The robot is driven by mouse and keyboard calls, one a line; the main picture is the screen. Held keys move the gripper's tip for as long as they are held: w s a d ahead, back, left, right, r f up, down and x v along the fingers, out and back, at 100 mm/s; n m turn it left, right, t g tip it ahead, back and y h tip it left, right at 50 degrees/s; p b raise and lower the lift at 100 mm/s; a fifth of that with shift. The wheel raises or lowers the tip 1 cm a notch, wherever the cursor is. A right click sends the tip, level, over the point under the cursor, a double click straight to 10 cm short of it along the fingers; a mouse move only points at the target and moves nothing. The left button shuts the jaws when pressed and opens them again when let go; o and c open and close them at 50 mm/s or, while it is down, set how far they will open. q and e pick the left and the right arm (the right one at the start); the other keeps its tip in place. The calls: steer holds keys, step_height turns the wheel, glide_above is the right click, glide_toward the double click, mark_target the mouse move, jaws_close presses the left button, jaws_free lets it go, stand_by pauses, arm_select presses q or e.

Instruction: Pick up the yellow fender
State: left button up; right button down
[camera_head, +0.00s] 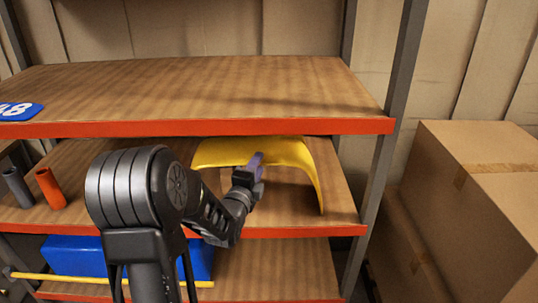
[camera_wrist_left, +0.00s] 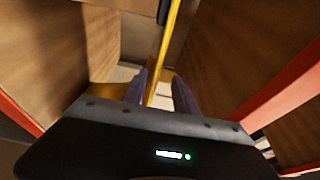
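The yellow fender (camera_head: 298,155) is a curved, arched sheet on the middle shelf, its right end bending down to the shelf board. My left gripper (camera_head: 256,160) reaches in from the front at the fender's upper edge, and covers a small part of it. In the left wrist view, the fender's thin edge (camera_wrist_left: 168,50) runs between the two purple fingers of my left gripper (camera_wrist_left: 159,88). The fingers stand apart, with a gap visible beside the edge, so the gripper looks open around it. My right gripper is not in view.
The upper shelf's red front edge (camera_head: 200,127) lies just above the fender. Orange (camera_head: 50,188) and grey (camera_head: 17,187) tubes stand at the left of the middle shelf. A blue box (camera_head: 75,255) sits below. A grey post (camera_head: 395,90) and cardboard boxes (camera_head: 470,220) are at right.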

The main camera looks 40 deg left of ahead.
mark_target(266, 150)
arm_select(q)
steer(key=shift+x, duration=1.4)
steer(key=shift+w+f+p, duration=0.1)
steer(key=shift+p, duration=0.25)
steer(key=shift+w, duration=0.3)
steer(key=p+x, duration=0.2)
steer(key=x, duration=0.1)
steer(key=shift+w+a, duration=0.1)
steer(key=shift+w, duration=0.1)
steer(key=shift+w+a, duration=0.15)
steer(key=shift+w, duration=0.4)
steer(key=shift+c, duration=0.2)
jaws_close()
